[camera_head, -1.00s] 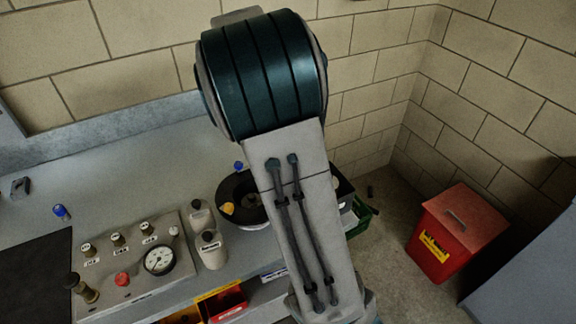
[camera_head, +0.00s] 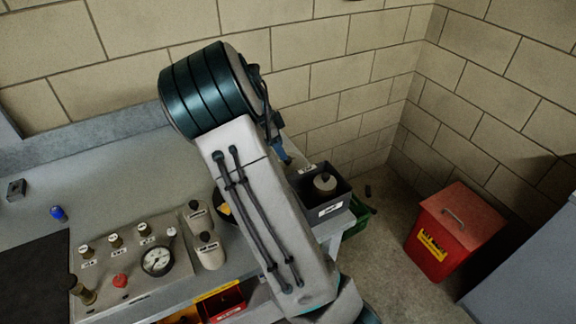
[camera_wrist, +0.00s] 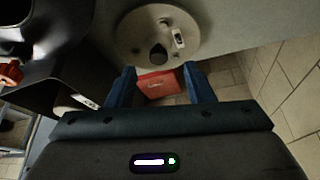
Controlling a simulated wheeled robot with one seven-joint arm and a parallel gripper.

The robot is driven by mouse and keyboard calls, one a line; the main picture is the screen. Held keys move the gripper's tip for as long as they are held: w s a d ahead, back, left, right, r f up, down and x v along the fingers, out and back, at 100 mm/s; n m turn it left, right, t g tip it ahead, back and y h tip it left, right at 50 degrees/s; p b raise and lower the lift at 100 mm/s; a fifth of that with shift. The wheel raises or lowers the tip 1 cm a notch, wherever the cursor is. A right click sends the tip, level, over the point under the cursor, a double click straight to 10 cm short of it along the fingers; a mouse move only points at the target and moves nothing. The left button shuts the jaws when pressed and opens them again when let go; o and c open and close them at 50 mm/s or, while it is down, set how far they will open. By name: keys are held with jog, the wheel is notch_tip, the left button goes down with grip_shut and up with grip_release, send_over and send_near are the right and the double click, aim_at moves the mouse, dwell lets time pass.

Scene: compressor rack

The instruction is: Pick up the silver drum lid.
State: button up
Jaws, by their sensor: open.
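A pale grey round lid-like disc (camera_wrist: 138,30) with a dark central knob and a small label shows at the top of the wrist view, just above my fingertips in the picture. A pale round thing with a dark top (camera_head: 325,184) sits in the dark box in the head view; I cannot tell if it is the same piece. My gripper (camera_wrist: 159,70) is open, with nothing between its two blue fingers, and the disc lies apart from them. In the head view my arm hides most of the gripper; a blue finger shows beside the dark box.
The dark labelled box (camera_head: 334,211) stands at the bench's right end, above a green crate (camera_head: 360,213). Two pale bottles (camera_head: 208,250) and a gauge panel (camera_head: 125,262) stand to the left. A red bin (camera_head: 450,232) stands on the floor at right. The back bench is mostly clear.

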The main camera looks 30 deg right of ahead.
aim_at(295, 162)
jog(key=x, duration=0.4)
jog(key=shift+s+d+f+p, duration=0.2)
jog(key=shift+d+f+p, duration=0.1)
jog(key=shift+p, duration=0.1)
grip_shut()
jog(key=shift+r, duration=0.15)
